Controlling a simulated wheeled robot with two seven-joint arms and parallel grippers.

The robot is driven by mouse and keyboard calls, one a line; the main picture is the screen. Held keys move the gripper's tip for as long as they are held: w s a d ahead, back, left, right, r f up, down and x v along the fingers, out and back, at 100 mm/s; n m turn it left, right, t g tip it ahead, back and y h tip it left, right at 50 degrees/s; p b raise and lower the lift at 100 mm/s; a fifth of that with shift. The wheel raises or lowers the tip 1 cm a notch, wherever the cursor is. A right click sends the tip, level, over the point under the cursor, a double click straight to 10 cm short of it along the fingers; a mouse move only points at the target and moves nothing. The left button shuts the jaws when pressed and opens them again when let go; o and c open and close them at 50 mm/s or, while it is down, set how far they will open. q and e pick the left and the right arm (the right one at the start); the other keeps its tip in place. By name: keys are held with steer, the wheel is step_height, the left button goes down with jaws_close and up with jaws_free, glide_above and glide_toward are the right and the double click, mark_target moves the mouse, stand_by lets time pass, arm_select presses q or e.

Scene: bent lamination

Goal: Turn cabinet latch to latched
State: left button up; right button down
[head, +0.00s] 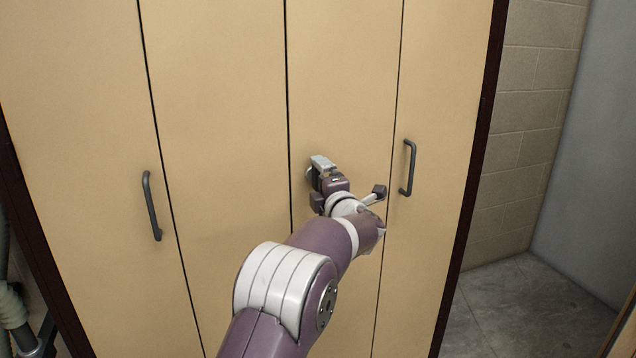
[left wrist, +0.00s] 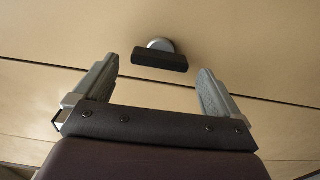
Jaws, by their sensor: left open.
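The cabinet latch (left wrist: 160,57) shows in the left wrist view as a dark bar on a round silver base on the tan door. Its bar lies roughly parallel to the nearby door seam. My left gripper (left wrist: 158,72) is open, with one finger to each side of the latch in the picture; I see no contact. In the head view my left gripper (head: 322,172) is close to the third door panel, right of the middle seam, and mostly hides the latch there. My right gripper is in neither view.
The tall tan cabinet (head: 215,120) fills most of the head view. A dark bar handle (head: 151,206) is on the left, and another handle (head: 408,168) is just right of my left wrist. A block wall (head: 525,120) and open grey floor (head: 530,305) lie to the right.

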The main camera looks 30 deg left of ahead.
arm_select(q)
steer(key=v, duration=1.1)
steer(key=shift+s+d, duration=0.1)
